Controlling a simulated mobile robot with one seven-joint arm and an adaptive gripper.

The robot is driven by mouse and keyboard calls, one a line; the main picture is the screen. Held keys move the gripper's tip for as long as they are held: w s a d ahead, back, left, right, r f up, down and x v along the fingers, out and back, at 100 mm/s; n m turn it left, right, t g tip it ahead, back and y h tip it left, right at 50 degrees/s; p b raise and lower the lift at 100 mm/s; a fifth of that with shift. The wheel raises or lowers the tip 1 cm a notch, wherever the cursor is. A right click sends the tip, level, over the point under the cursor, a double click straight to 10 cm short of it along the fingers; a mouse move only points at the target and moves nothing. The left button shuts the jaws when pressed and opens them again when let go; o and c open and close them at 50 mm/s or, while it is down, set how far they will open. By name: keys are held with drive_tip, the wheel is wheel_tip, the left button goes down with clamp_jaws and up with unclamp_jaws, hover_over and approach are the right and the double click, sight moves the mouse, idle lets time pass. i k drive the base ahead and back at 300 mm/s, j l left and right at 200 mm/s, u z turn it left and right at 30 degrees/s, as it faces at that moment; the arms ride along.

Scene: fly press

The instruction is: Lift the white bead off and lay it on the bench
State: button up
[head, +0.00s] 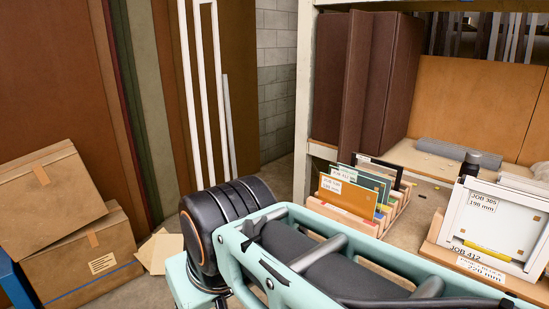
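A yellow strip (487,250) lies along the panel's lower edge. The frame rests on a wooden base with a JOB 412 label. The bench (424,200) has a bare light wood top left of the frame. My gripper is not in view. Teal and black parts, seemingly mine, cross the foreground and hide the bench's front.
A wooden rack (351,218) of coloured cards stands left of the frame. A small dark cylinder (469,163) and a grey roll (458,150) lie behind. A white post (303,100) bounds the bench at left. Cardboard boxes (84,250) sit on the floor at far left.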

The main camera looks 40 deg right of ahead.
sight(533, 200)
drive_tip(key=z, duration=2.85)
drive_tip(key=i+l, duration=0.55)
drive_tip(key=l, duration=0.3)
drive_tip(key=i+l, duration=0.3)
drive_tip(key=i+l+u, duration=0.1)
drive_tip(key=i+l, duration=0.2)
drive_tip(key=l, duration=0.2)
drive_tip(key=i+l, duration=0.25)
drive_tip(key=l, duration=0.2)
drive_tip(key=z, duration=0.1)
